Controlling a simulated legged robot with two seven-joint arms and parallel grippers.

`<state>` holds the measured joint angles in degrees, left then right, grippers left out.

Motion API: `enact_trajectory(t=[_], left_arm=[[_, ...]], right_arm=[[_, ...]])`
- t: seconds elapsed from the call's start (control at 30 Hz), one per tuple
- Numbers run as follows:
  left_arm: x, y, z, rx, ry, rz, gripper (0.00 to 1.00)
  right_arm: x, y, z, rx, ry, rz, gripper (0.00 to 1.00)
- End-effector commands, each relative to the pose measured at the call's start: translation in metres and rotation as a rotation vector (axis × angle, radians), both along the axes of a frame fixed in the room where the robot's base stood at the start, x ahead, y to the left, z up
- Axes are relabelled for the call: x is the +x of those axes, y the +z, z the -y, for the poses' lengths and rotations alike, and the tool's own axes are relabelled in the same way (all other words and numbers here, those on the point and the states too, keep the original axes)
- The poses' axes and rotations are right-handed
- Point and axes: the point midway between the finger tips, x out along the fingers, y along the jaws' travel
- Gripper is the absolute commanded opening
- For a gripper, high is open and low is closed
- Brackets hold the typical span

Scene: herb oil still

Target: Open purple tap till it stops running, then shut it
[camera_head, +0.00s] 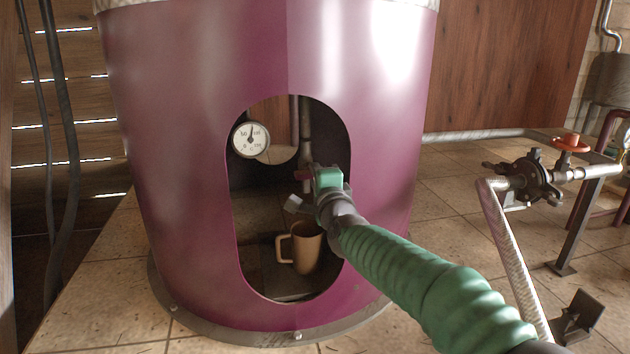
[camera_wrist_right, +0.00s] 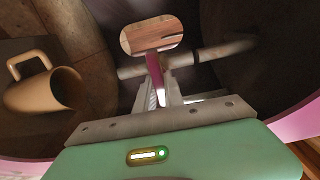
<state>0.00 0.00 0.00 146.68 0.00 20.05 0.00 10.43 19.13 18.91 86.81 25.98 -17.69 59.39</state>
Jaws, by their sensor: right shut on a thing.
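The purple tap (camera_head: 302,174) is inside the oval opening of the large purple still, on a thin pipe. Only a small part of it shows in the head view, beside my right gripper (camera_head: 303,198). In the right wrist view its purple handle (camera_wrist_right: 155,68) sits between the fingertips of my right gripper (camera_wrist_right: 160,92), which is shut on it. A tan mug (camera_head: 305,250) stands below the tap on the floor of the opening; it also shows in the right wrist view (camera_wrist_right: 45,88). I cannot make out any running liquid. My left gripper is out of view.
The still's purple wall (camera_head: 180,150) surrounds the opening closely. A round white gauge (camera_head: 251,139) is at the opening's upper left. To the right stand a pipe valve with an orange handwheel (camera_head: 571,143) and a pale hose (camera_head: 512,250). Tiled floor lies around.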

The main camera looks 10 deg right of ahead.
Motion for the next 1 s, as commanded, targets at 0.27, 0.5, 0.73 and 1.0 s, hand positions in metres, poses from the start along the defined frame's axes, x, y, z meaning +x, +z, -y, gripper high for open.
enact_trajectory(t=[0.27, 0.5, 0.73, 1.0], left_arm=[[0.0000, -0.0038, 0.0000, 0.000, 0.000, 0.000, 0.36], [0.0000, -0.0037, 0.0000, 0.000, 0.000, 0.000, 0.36], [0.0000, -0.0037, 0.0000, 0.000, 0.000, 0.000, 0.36], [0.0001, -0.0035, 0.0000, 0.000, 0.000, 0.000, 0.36]], right_arm=[[0.0004, -0.0069, 0.0004, 0.038, 0.001, -0.012, 0.00], [0.0006, -0.0078, 0.0002, 0.039, 0.001, -0.014, 0.00], [0.0006, -0.0069, 0.0005, 0.038, 0.000, -0.012, 0.33], [0.0000, -0.0034, 0.0001, 0.036, 0.000, -0.006, 0.34]])
